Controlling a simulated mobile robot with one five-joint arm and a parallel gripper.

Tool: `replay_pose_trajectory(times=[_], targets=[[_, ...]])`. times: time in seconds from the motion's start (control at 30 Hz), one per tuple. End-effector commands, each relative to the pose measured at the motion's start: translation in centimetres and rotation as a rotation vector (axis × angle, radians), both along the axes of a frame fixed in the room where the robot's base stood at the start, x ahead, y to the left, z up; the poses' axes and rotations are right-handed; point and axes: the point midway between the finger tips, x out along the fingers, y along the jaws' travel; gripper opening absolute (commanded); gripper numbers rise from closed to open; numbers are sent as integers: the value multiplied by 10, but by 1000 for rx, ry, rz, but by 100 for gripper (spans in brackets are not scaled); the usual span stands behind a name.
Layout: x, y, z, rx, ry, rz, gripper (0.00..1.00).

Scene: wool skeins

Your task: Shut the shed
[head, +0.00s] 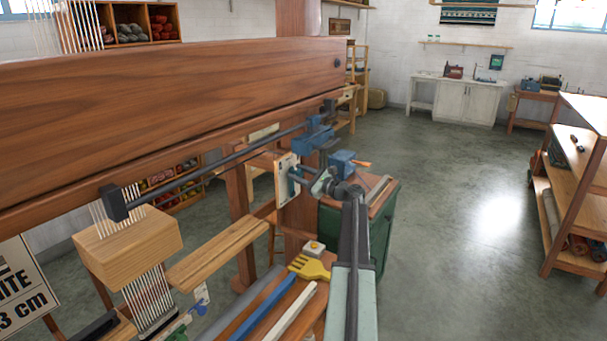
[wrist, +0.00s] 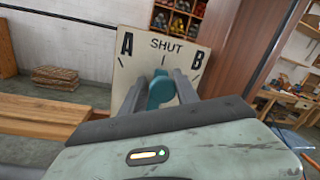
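The shed's dial plate (wrist: 124,70) fills the middle of the wrist view, with marks A at left, SHUT at top and B at right. A teal lever knob (wrist: 160,88) stands in front of it, roughly below the SHUT mark. My gripper (wrist: 161,78) has one finger on each side of the knob. Whether the fingers press on it or leave a small gap is unclear. In the head view the plate (head: 287,179) is seen nearly edge-on at the loom post, with my gripper (head: 322,184) in front of it. The knob is hard to make out there.
The loom's wooden beam (head: 170,90) crosses the upper left, with a dark rod (head: 220,165) below it. A yellow comb (head: 309,267) and sticks lie on a bench beneath my arm. A green cabinet (head: 382,232) stands behind. Open floor (head: 460,230) lies to the right.

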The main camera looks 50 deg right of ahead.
Motion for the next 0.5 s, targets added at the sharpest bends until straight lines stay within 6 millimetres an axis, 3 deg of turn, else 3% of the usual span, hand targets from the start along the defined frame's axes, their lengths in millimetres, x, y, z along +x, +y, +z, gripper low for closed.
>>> replay_pose_trajectory(times=[0.5], targets=[[-12,-5,-1,-1,1,-10,53]])
